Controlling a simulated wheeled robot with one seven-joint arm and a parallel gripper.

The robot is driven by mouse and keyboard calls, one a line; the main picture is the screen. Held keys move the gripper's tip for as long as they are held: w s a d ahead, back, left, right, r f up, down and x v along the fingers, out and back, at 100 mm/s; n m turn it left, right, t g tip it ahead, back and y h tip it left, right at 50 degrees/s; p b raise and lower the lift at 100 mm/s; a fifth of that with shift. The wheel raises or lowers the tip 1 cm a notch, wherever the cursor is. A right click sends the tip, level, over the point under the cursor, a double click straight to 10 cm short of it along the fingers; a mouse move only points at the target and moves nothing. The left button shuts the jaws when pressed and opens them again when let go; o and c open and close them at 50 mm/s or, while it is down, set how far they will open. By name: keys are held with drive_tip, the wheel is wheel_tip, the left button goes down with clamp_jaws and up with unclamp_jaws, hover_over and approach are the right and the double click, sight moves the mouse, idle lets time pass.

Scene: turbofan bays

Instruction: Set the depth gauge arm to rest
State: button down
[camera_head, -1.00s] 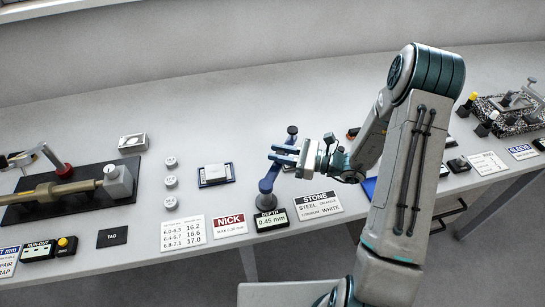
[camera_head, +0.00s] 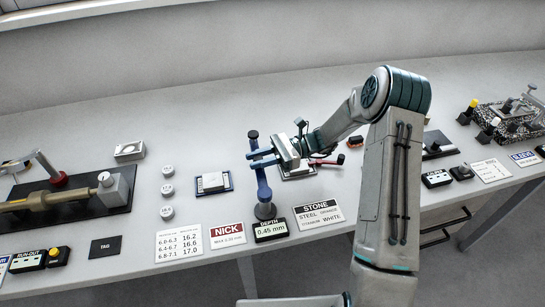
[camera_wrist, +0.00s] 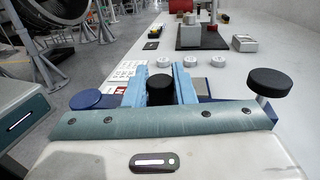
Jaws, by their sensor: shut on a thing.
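The depth gauge stands behind its display, which reads 0.45 mm (camera_head: 270,230). It has a blue front column (camera_head: 264,193) and a dark blue arm reaching back to an upright with a black cap (camera_head: 253,135). The cap also shows at right in the wrist view (camera_wrist: 268,82), with the column's round blue top (camera_wrist: 85,98) at left. My gripper (camera_head: 258,158) reaches over the gauge arm from the right. In the wrist view its light blue fingers (camera_wrist: 160,80) are shut on a black knob (camera_wrist: 160,93) between the column and the cap. The knob's lower part is hidden.
A pale block on a blue-edged pad (camera_head: 213,182) lies just left of the gauge. Several small round pieces (camera_head: 167,189) stand farther left. Flat cards, including STONE (camera_head: 319,214), lie in front. A small pad (camera_head: 297,171) lies beneath my wrist. The bench behind is clear.

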drive_tip(key=shift+a, duration=0.25)
drive_tip(key=c, duration=1.3)
unclamp_jaws()
drive_tip(key=shift+o, duration=0.2)
drive_tip(key=b+v, duration=0.3)
drive_tip(key=v, duration=1)
drive_tip(key=shift+w+d, duration=0.25)
drive_tip(key=shift+d, duration=0.05)
